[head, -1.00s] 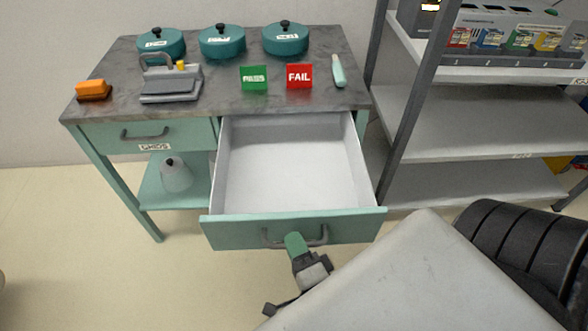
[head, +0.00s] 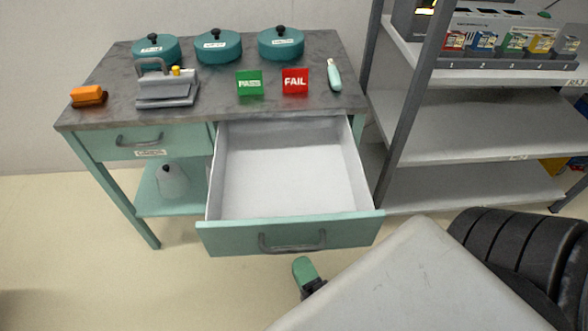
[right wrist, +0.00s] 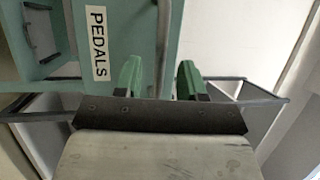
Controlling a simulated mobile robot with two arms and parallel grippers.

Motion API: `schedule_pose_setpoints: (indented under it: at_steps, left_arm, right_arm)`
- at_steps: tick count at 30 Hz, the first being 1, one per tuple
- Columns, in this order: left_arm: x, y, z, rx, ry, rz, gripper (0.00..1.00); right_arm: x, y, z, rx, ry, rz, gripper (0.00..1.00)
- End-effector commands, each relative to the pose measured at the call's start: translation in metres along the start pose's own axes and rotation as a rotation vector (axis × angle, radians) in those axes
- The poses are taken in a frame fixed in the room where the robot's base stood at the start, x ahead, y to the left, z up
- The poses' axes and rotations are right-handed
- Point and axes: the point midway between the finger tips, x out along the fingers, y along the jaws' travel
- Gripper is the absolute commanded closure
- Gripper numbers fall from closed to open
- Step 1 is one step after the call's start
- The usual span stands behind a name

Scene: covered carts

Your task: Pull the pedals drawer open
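The pedals drawer (head: 225,238), with a teal front and a pale grey inside, stands pulled far out of the bench. It is empty. Its grey bar handle (head: 292,241) is on the front. Its PEDALS label (right wrist: 97,43) shows sideways in the right wrist view. My right gripper (head: 306,272) is just below and in front of the handle, apart from it, partly hidden by my arm. In the right wrist view its two green fingers (right wrist: 158,78) are spread apart with nothing gripped. My left gripper is not in view.
The bench top (head: 210,105) holds teal lidded pots, a grey fixture (head: 166,88), PASS and FAIL signs and an orange block (head: 88,96). A closed drawer (head: 150,141) is on the left. A grey shelf rack (head: 480,125) stands at right. Floor is clear in front.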

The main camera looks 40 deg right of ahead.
Motion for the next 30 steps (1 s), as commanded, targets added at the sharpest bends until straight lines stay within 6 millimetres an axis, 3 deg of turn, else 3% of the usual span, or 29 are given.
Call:
schedule_pose_setpoints:
  at_steps: [3,10,16,30]
  left_arm:
    - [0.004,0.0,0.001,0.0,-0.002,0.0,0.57]
    - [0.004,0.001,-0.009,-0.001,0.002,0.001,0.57]
    - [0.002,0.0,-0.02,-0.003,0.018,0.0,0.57]
    - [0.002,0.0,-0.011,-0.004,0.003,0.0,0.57]
  right_arm:
    - [-0.026,0.002,0.0,-0.001,-0.002,0.003,0.6]
    - [-0.056,0.001,0.0,-0.001,-0.001,0.002,0.6]
    - [-0.061,0.0,0.0,0.0,0.0,0.0,0.6]
    - [-0.06,0.0,0.0,-0.002,-0.002,0.001,0.6]
